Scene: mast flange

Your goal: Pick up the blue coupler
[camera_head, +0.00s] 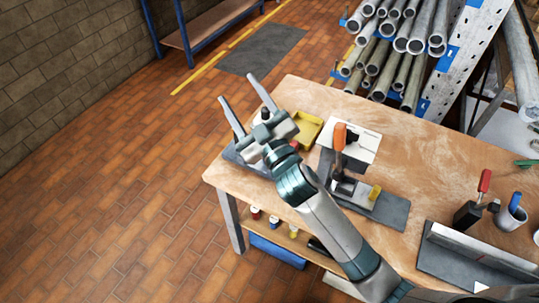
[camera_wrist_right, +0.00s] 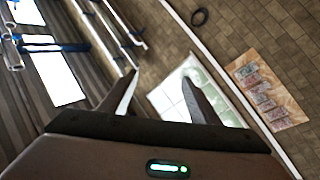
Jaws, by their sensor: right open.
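No blue coupler can be made out in either view; my right arm covers part of the workbench (camera_head: 440,165). My right gripper (camera_head: 236,90) is open and empty, raised over the left end of the bench in the head view. Its fingers point up and left, away from the bench. In the right wrist view the two fingers (camera_wrist_right: 160,80) are spread with nothing between them. My left gripper is in neither view.
A yellow tray (camera_head: 307,131), an orange-handled tool (camera_head: 340,140) on a grey plate and a white box (camera_head: 361,145) stand on the bench. A cup (camera_head: 510,217) and a metal angle piece (camera_head: 480,252) are at right. Pipes (camera_head: 405,45) are stacked behind. Floor at left is clear.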

